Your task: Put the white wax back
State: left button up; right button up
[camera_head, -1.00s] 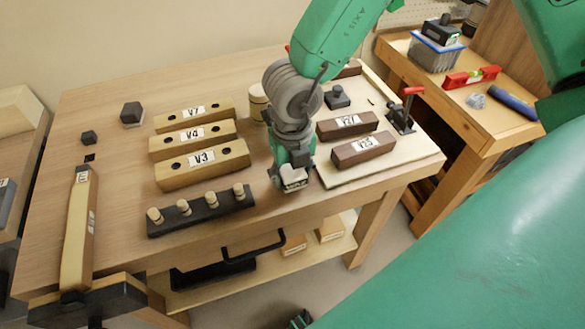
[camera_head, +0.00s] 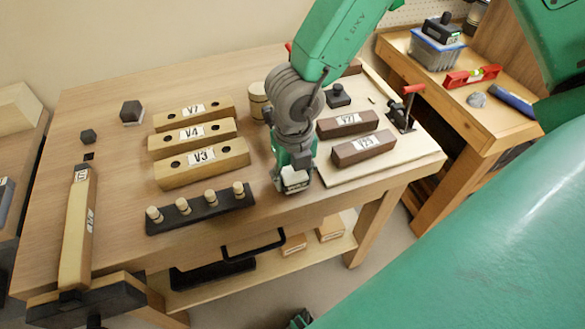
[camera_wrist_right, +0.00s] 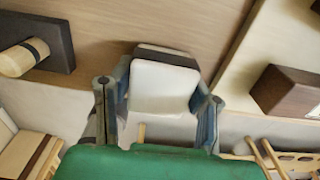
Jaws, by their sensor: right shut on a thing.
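My right gripper (camera_wrist_right: 160,105) is shut on the white wax (camera_wrist_right: 163,88), a pale rounded block with a dark strip along its far edge. In the head view the right gripper (camera_head: 292,184) points down near the bench's front edge, between the dark peg rack and the pale board. There the wax is mostly hidden by the gripper. I cannot tell whether the wax touches the bench. My left gripper is not clearly seen.
The bench (camera_head: 115,180) holds a dark rack with pale pegs (camera_head: 200,207) and several labelled wooden blocks (camera_head: 203,163). Dark brown blocks (camera_head: 363,148) lie on the pale board (camera_head: 425,165). A round wooden container (camera_head: 258,101) stands behind my gripper. Boxes (camera_head: 293,244) sit on the shelf below.

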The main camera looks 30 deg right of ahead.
jog(key=shift+d+f, duration=0.1)
jog(key=shift+f, duration=0.05)
jog(key=shift+f, duration=0.2)
dwell(0.4)
jog(key=o, duration=1.3)
jog(key=shift+o, duration=0.2)
notch_tip(320, 180, up, 7)
jog(key=p, duration=0.7)
jog(key=shift+d, duration=0.1)
